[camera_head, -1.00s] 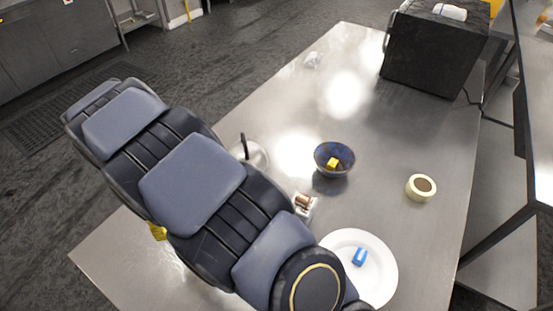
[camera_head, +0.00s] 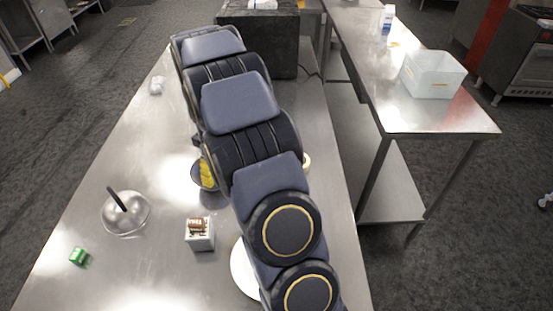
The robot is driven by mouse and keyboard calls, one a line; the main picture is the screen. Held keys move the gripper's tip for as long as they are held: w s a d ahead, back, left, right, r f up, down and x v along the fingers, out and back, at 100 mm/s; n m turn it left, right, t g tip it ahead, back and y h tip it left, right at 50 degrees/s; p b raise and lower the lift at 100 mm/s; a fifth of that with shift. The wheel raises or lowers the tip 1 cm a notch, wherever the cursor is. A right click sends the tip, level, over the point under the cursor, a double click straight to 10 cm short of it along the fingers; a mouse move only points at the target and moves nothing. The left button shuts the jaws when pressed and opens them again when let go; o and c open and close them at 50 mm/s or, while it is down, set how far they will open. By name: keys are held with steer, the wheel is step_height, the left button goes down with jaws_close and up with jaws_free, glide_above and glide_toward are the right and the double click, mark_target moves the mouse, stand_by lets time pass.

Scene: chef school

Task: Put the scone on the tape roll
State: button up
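The tape roll (camera_head: 307,161) is a pale cream ring on the metal table. Only a sliver of it shows at the right edge of my arm; the rest is hidden. I cannot make out a scone for certain. My arm crosses the middle of the view toward the back of the table. My gripper is hidden behind the arm links, so I cannot see its fingers or whether it holds anything.
A white plate (camera_head: 241,270) is partly hidden. A black box (camera_head: 310,45) stands behind.

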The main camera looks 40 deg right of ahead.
steer(key=s+d+r+m, duration=0.1)
steer(key=s+d+m, duration=0.2)
steer(key=s+d, duration=0.4)
steer(key=s+d+m, duration=0.3)
steer(key=s+d, duration=0.1)
steer(key=d, duration=0.5)
steer(key=shift+m, duration=0.3)
steer(key=w+d+f, duration=0.5)
steer(key=d+f, duration=0.1)
steer(key=d, duration=0.1)
steer(key=w+d+f, duration=0.3)
steer(key=shift+w+d+f, duration=0.15)
steer(key=shift+w+d, duration=0.15)
steer(key=shift+w+d+f, duration=0.15)
steer(key=shift+d+f, duration=0.05)
steer(key=shift+f, duration=1.55)
steer(key=shift+f, duration=0.1)
steer(key=o, duration=1.1)
steer(key=shift+f, duration=0.1)
